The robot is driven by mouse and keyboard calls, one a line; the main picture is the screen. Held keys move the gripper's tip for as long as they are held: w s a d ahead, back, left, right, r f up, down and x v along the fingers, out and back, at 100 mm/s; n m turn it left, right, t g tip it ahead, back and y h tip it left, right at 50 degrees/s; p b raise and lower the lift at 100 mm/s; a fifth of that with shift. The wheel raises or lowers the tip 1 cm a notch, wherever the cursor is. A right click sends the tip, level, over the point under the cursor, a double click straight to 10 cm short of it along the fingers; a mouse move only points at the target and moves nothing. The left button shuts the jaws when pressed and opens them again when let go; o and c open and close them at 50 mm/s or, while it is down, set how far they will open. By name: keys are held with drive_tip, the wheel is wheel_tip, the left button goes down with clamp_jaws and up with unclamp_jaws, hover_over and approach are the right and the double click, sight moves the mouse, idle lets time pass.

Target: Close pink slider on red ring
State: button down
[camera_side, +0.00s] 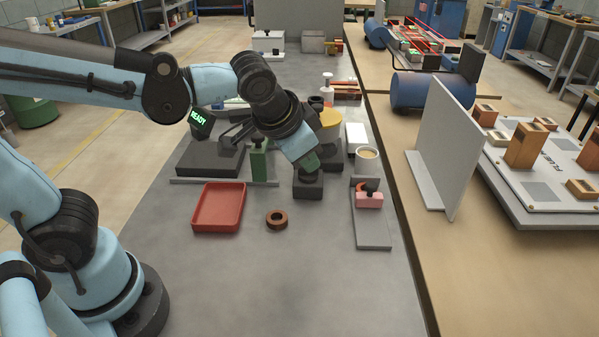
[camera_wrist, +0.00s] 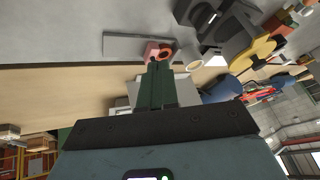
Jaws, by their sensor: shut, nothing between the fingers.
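The pink slider (camera_side: 369,201) sits on a grey base plate (camera_side: 373,234) right of the table's middle, with a dark knob on top. A small red ring (camera_side: 361,187) shows just behind it, partly hidden; whether they touch is unclear. In the wrist view the pink slider (camera_wrist: 151,51) and the orange-red ring (camera_wrist: 166,54) appear side by side at the end of the plate (camera_wrist: 128,45), beyond my fingertips. My gripper (camera_side: 309,164) is shut and empty, left of the slider, over or beside a dark block. Its green fingers (camera_wrist: 156,72) are together in the wrist view.
A brown ring (camera_side: 277,219) and a red tray (camera_side: 219,207) lie left of the plate. A cup (camera_side: 367,157) stands behind the slider. A grey upright panel (camera_side: 444,150) stands to the right. The table front is clear.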

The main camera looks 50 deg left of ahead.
drive_tip(key=s+a+f+n, duration=0.2)
drive_tip(key=s+a+n, duration=0.1)
drive_tip(key=s+a, duration=0.25)
drive_tip(key=m+h, duration=0.3)
drive_tip(key=m, duration=1)
approach(369, 188)
drive_tip(key=s+d+f, duration=0.1)
drive_tip(key=d+f, duration=0.2)
drive_tip(key=f, duration=0.2)
drive_tip(key=shift+w+a+f, duration=0.2)
drive_tip(key=shift+w, duration=0.4)
drive_tip(key=shift+w+a+f, duration=0.15)
drive_tip(key=shift+w+f, duration=0.1)
drive_tip(key=shift+w, duration=0.35)
drive_tip(key=shift+w+a+f, duration=0.1)
drive_tip(key=shift+w+a, duration=0.05)
drive_tip(key=shift+w, duration=0.4)
drive_tip(key=shift+w+a, duration=0.25)
drive_tip(key=shift+w, duration=0.35)
